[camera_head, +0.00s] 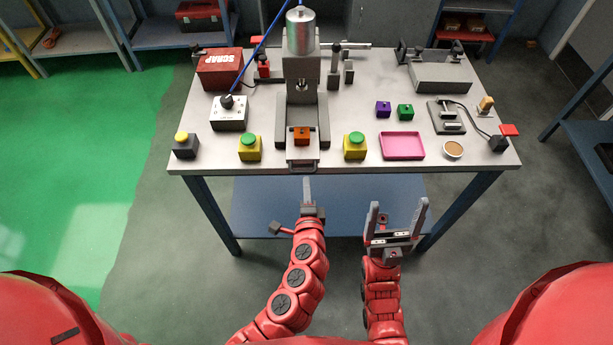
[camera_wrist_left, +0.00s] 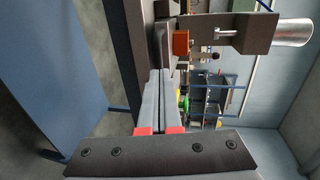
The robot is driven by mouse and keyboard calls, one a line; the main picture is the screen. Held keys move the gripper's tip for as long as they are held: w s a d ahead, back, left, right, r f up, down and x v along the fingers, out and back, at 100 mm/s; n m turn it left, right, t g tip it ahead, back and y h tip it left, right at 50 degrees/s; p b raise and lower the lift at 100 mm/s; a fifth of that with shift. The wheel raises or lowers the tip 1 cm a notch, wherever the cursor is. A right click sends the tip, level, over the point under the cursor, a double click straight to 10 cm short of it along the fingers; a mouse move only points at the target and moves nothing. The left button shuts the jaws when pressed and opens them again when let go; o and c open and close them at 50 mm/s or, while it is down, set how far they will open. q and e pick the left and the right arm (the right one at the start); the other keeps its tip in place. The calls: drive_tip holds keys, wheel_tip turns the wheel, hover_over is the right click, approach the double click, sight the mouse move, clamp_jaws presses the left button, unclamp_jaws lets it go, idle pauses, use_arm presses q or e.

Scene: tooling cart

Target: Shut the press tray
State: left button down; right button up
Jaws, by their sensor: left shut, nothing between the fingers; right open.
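The press (camera_head: 301,65) stands at the middle of the table with a silver cylinder on top. Its press tray (camera_head: 302,163) sticks out at the front, at the table's near edge, and carries an orange block (camera_head: 301,136). My left gripper (camera_head: 307,182) is shut and empty, just in front of the tray. In the left wrist view its fingertips (camera_wrist_left: 162,75) lie close to the tray's front (camera_wrist_left: 163,40), with the orange block (camera_wrist_left: 181,44) beyond; I cannot tell whether they touch. My right gripper (camera_head: 396,208) is open and empty, in front of the table to the right.
Yellow boxes with green buttons (camera_head: 249,148) (camera_head: 355,146) flank the tray. A pink dish (camera_head: 402,146), a small bowl (camera_head: 452,150), and purple (camera_head: 383,109) and green (camera_head: 405,112) blocks lie to the right. A control box (camera_head: 229,113) and red scrap bin (camera_head: 220,70) stand left.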

sight(305, 145)
use_arm(q)
drive_tip(key=shift+x, duration=1.1)
drive_tip(key=shift+w, duration=0.1)
drive_tip(key=r+x, duration=0.1)
drive_tip(key=x, duration=0.2)
drive_tip(key=b+x, duration=0.1)
drive_tip(key=x, duration=0.3)
drive_tip(key=r+b+x, duration=0.1)
drive_tip(key=x, duration=0.3)
drive_tip(key=shift+w+r, duration=0.2)
drive_tip(key=shift+w, duration=0.25)
drive_tip(key=shift+r, duration=0.3)
drive_tip(key=shift+s, duration=0.15)
